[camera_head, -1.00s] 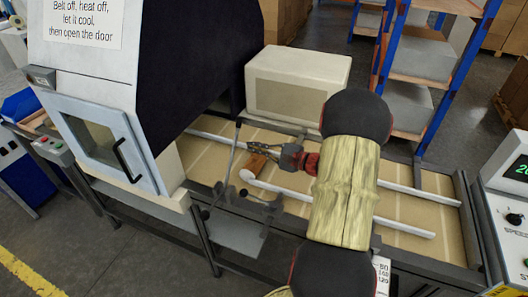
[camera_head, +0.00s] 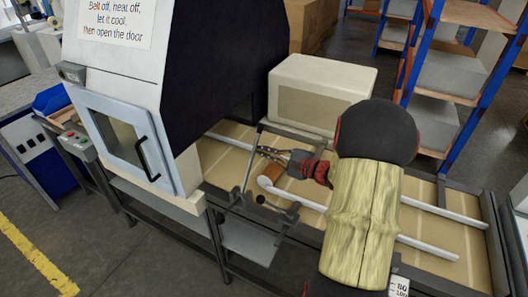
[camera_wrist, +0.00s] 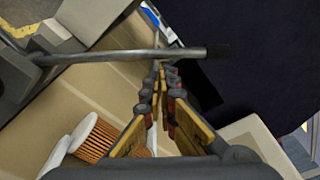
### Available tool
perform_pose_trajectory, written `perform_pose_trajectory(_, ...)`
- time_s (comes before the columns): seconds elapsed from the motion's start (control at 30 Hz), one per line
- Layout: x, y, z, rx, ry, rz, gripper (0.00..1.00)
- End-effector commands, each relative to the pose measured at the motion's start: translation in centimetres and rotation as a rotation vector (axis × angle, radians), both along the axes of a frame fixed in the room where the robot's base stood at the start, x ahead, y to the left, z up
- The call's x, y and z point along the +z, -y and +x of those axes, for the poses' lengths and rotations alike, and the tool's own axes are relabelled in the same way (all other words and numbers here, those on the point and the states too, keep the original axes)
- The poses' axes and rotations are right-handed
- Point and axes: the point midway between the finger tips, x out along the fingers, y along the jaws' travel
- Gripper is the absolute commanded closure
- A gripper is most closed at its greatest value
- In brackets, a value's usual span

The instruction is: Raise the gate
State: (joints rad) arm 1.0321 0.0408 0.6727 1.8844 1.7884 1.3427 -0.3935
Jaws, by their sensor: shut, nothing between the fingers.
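A thin grey rod with a dark tip (camera_head: 248,165) stands up from the near side of the conveyor, in front of the machine's opening. I take it for part of the gate; I cannot tell where the gate's other parts are. In the wrist view the rod (camera_wrist: 110,56) crosses the picture, its dark end to the right. My gripper (camera_head: 262,152) is shut and empty, its fingertips close beside the rod. In the wrist view the fingertips (camera_wrist: 161,70) lie just by the rod; contact is unclear. An orange pleated filter cartridge (camera_wrist: 98,138) with a white end lies below left of the fingers.
The machine (camera_head: 125,130) with a closed windowed door stands left. A pale box (camera_head: 318,95) sits behind the conveyor (camera_head: 425,225), which carries two long white rails. Black knobs (camera_head: 260,199) sit near the rod's foot. Blue-framed shelving (camera_head: 430,80) stands at the back.

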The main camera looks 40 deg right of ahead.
Motion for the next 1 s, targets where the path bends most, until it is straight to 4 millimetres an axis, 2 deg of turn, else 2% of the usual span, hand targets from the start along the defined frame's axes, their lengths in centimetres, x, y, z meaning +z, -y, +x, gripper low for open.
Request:
perform_pose_trajectory(0.57, 3.0, -4.0, -1.4, 0.001, 0.104, -0.287, 1.0)
perform_pose_trajectory(0.73, 4.0, -5.2, -1.9, 0.001, 0.108, -0.297, 1.0)
perform_pose_trajectory(1.0, 4.1, -5.4, -1.9, 0.001, 0.107, -0.294, 1.0)
